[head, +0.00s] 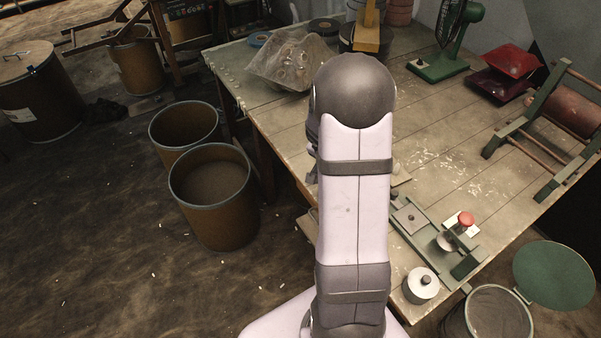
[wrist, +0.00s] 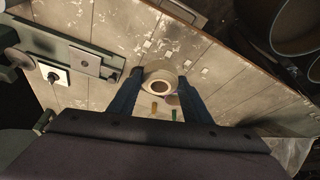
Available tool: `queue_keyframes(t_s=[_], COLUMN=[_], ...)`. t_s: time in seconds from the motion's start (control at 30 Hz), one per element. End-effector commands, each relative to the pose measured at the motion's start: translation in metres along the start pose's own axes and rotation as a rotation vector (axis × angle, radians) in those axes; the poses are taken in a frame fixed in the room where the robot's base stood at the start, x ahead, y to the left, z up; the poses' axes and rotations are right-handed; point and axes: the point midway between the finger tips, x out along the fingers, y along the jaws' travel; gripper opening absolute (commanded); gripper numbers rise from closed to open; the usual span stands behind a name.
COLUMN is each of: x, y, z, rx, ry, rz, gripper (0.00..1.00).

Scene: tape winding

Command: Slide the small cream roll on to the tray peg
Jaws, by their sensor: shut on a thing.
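In the wrist view my gripper (wrist: 160,76) has its two blue fingers on either side of the small cream roll (wrist: 160,75). It is shut on the roll, whose round hole faces the camera. A pale board (wrist: 143,105) with small brown and green upright bits shows behind the roll, between the fingers; I cannot tell whether it is the tray. A grey square plate with a small dark peg (wrist: 85,61) lies to the left, apart from the roll. In the head view my arm hides the gripper and roll.
A green fixture (head: 457,268) with a red knob (head: 466,217) stands at the bench's near edge, beside a grey cylinder (head: 420,286). A green fan (head: 452,40) and red cushions (head: 512,62) are farther back. The middle of the bench (head: 445,130) is mostly clear. Open drums (head: 215,205) stand left.

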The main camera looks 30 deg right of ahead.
Motion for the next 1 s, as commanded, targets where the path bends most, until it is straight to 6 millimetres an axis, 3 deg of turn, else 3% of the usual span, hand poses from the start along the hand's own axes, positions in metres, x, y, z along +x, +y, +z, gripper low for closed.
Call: queue_keyframes(t_s=[0.03,0.2,0.4,0.53,0.73,1.0], x=[0.022,0.067,0.108,0.126,0.14,0.144], y=[0.017,0.073,0.137,0.169,0.199,0.206], z=[-0.007,-0.031,-0.049,-0.054,-0.058,-0.06], rx=[0.083,0.354,0.633,0.763,0.883,0.917], ry=[-0.001,-0.002,-0.002,-0.003,-0.002,-0.002], rz=[0.035,0.147,0.261,0.315,0.364,0.376], gripper=[0.22,0.22,0.22,0.22,0.22,0.22])
